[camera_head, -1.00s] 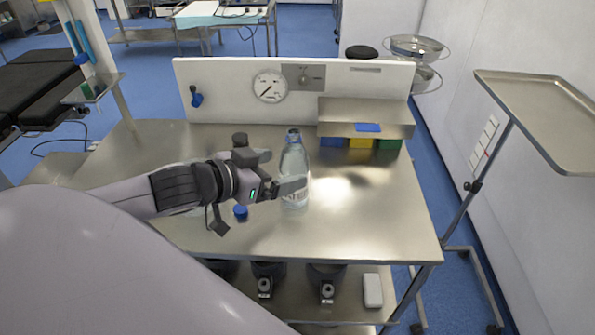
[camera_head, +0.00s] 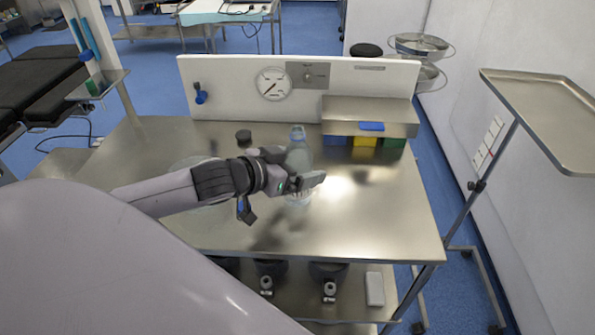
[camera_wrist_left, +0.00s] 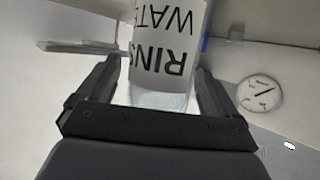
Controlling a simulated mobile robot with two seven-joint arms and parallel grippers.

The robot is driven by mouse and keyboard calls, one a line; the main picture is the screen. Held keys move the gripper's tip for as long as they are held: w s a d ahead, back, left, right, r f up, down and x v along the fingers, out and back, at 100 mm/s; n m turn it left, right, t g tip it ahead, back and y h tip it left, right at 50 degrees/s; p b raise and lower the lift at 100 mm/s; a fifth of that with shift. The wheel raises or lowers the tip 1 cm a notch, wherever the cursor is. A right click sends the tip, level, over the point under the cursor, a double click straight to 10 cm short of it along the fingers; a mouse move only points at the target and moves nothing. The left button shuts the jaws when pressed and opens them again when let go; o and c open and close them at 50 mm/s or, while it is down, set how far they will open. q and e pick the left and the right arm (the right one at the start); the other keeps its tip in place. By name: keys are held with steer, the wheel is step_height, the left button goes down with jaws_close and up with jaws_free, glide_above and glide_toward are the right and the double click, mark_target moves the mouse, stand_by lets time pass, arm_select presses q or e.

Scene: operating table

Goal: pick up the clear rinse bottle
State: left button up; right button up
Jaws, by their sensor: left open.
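The clear rinse bottle (camera_head: 299,151) stands upright on the steel table (camera_head: 385,215), with a bluish neck. My left gripper (camera_head: 298,167) is open, with one finger on the far side of the bottle and the other in front of it. In the left wrist view the bottle (camera_wrist_left: 163,98), with a white label reading "RINS… WATE…", appears upside down between the two open fingers (camera_wrist_left: 160,82). A gap shows beside the bottle there; contact cannot be made out. My right gripper is not in view.
A dark round cap (camera_head: 243,137) lies behind my arm. The table's right side is clear. A tray stand (camera_head: 545,110) is at right.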

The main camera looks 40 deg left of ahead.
arm_select(q)
steer(key=shift+r, duration=0.1)
steer(key=c, duration=1.4)
steer(key=shift+r, duration=0.15)
steer(key=shift+r+p, duration=1.25)
steer(key=shift+r, duration=8.4)
steer(key=shift+r, duration=0.15)
